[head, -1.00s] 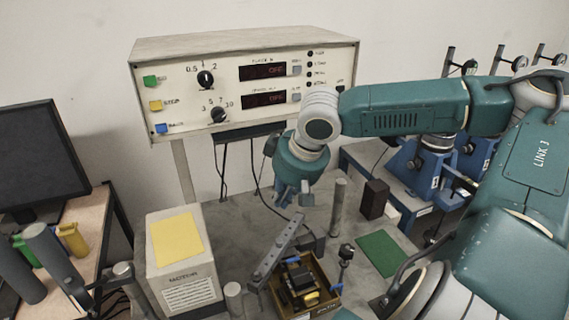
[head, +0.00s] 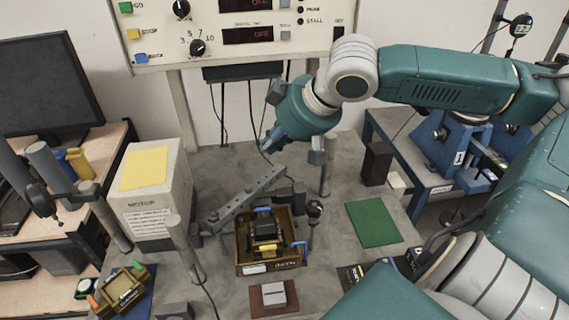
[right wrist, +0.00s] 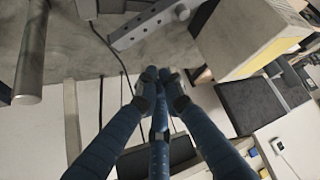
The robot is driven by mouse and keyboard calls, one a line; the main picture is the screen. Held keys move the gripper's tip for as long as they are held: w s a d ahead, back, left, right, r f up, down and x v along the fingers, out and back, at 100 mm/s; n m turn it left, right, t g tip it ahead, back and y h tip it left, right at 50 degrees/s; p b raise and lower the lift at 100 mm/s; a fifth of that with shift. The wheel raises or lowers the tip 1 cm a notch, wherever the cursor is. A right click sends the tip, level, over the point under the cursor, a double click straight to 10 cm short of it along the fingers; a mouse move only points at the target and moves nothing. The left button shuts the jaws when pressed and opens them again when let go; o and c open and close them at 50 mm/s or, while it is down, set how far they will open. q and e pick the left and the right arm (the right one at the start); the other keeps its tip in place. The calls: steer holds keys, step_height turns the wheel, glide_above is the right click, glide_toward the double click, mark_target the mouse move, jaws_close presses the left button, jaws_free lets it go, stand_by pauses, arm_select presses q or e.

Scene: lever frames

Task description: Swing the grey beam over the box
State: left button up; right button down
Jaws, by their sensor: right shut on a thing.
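The grey beam (head: 240,198) slants across the bench in the head view, its near end by a grey post and its far end below my right gripper (head: 271,146). The open brown box (head: 276,266) stands just right of and in front of the beam, with a black and yellow thing inside. In the right wrist view, my right gripper (right wrist: 160,76) has its blue fingers drawn together. What they hold cannot be made out. The beam (right wrist: 150,22) shows beyond the fingertips, with a visible gap in the picture. My left gripper is not in view.
A metal post (head: 326,170) stands right of the gripper. A motor housing (head: 152,195) with a yellow top is at the left. A dial on a stand (head: 314,212) is beside the box. A green mat (head: 374,223) lies to the right. A thin cable passes near the fingertips.

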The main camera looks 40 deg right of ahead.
mark_target(249, 195)
steer(key=shift+w+a+f, duration=0.4)
steer(key=shift+w+f, duration=0.05)
steer(key=shift+w, duration=0.15)
steer(key=shift+w+a+f, duration=0.4)
steer(key=shift+w, duration=0.15)
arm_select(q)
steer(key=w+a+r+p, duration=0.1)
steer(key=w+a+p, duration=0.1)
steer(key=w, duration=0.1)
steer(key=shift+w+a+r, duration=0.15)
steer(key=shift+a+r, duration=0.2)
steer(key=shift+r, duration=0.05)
arm_select(e)
step_height(249, 195, down, 6)
steer(key=shift+w, duration=0.4)
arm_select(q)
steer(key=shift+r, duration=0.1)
arm_select(e)
steer(key=shift+d, duration=0.15)
